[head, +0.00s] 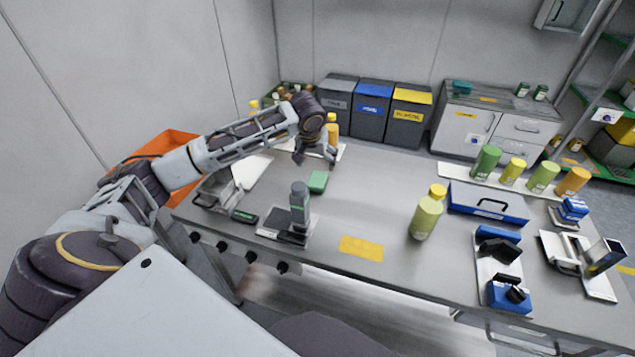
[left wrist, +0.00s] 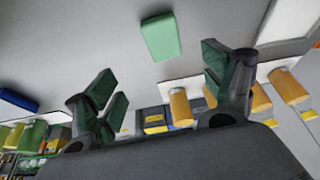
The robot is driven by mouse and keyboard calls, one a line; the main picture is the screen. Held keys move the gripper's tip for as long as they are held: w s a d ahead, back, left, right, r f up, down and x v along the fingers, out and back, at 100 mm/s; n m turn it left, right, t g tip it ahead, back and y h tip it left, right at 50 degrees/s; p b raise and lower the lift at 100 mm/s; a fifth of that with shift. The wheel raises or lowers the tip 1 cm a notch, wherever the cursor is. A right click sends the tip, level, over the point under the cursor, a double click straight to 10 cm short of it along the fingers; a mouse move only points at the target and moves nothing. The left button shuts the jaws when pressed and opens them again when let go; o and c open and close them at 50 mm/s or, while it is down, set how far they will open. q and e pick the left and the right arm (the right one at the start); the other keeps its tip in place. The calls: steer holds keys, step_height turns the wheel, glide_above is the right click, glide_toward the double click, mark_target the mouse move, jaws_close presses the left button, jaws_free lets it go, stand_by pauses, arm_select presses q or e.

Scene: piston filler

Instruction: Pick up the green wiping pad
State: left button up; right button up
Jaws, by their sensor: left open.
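The green wiping pad (head: 318,181) lies flat on the grey table, left of the table's middle in the head view. It also shows in the left wrist view (left wrist: 160,37), near the top, beyond the gap between the fingers. My left gripper (head: 315,157) is open and empty, above the table and a little behind the pad in the head view. Its two fingers with green inner faces (left wrist: 158,88) are spread wide in the left wrist view. The gripper appears apart from the pad. My right gripper is in neither view.
A grey upright device (head: 299,205) stands in front of the pad. Orange bottles (head: 332,130) stand behind the gripper on a white strip. A yellow-green bottle (head: 426,215) and a blue case (head: 488,202) stand to the right. The table's centre is clear.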

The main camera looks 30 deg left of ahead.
arm_select(q)
steer(key=f, duration=0.1)
glide_above(318, 179)
steer(key=s+d, duration=0.1)
steer(key=s, duration=0.1)
step_height(318, 179, down, 6)
steer(key=shift+s+d+r, duration=0.1)
steer(key=shift+d+r, duration=0.05)
steer(key=shift+w+f, duration=0.25)
steer(key=shift+f, duration=0.4)
steer(key=shift+w+a+f, duration=0.1)
steer(key=shift+a+f, duration=0.1)
steer(key=shift+f, duration=0.35)
steer(key=shift+w+a+f, duration=0.15)
steer(key=shift+f, duration=0.45)
steer(key=shift+w+a+f, duration=0.1)
steer(key=shift+a+f, duration=0.1)
steer(key=shift+f, duration=0.35)
steer(key=shift+x, duration=0.75)
steer(key=c, duration=1.1)
step_height(318, 179, up, 8)
steer(key=shift+r, duration=0.95)
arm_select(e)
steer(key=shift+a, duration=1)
